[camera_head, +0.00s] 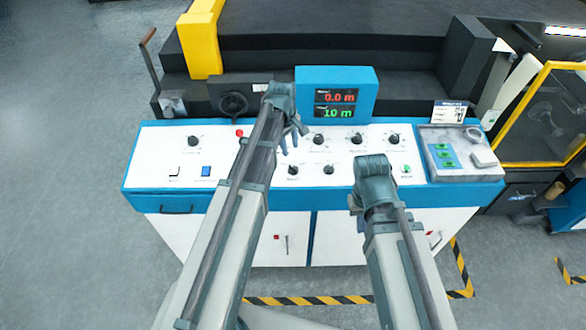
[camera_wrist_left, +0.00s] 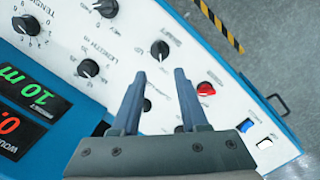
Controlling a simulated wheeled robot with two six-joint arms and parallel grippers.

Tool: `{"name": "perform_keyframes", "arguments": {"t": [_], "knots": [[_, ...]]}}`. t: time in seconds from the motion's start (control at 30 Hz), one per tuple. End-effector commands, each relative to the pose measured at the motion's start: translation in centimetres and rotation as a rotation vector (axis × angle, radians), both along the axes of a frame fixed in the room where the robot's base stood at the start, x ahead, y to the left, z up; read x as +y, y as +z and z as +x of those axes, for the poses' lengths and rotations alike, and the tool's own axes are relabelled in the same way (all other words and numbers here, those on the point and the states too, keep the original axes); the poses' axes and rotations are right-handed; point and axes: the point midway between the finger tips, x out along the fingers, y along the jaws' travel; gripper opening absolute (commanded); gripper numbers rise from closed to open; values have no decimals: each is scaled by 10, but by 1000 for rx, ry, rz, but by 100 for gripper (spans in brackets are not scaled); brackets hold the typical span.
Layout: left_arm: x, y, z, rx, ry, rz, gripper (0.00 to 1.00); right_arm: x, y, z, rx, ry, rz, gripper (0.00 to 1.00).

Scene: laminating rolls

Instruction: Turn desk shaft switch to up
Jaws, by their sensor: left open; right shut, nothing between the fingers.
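The control desk (camera_head: 225,155) has a white sloped panel with several black rotary knobs. In the left wrist view, a red knob (camera_wrist_left: 206,88) and a black knob (camera_wrist_left: 160,50) lie just beyond the fingers. My left gripper (camera_head: 292,138) is over the panel below the display; in the left wrist view it (camera_wrist_left: 158,98) is open and empty, its fingers pointing at the panel. My right gripper (camera_head: 356,203) is near the panel's front edge, shut, with its fingers mostly hidden by its wrist.
A blue rocker switch (camera_head: 206,170) and a white one (camera_head: 174,171) sit at the panel's left. A display box (camera_head: 337,94) shows 0.0 m and 10 m. My arms cover part of the panel.

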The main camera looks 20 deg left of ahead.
Motion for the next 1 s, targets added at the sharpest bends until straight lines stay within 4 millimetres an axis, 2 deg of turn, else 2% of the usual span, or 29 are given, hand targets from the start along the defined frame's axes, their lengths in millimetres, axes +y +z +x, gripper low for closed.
{"name": "perform_keyframes", "arguments": {"t": [0.03, 0.6, 0.8, 1.0], "knots": [[-1, -14, 1, 0, 0, 0, 44, 0, -14, 0, 0, 2, 0, 0], [-6, -94, 10, 0, -1, 0, 44, 0, -94, 0, 0, 8, -2, 0], [-7, -106, 11, 0, -1, 0, 44, 0, -107, 0, 0, 7, -2, 0], [-7, -106, 11, 0, -1, 0, 44, 0, -106, 0, 0, 7, -2, 0]]}}
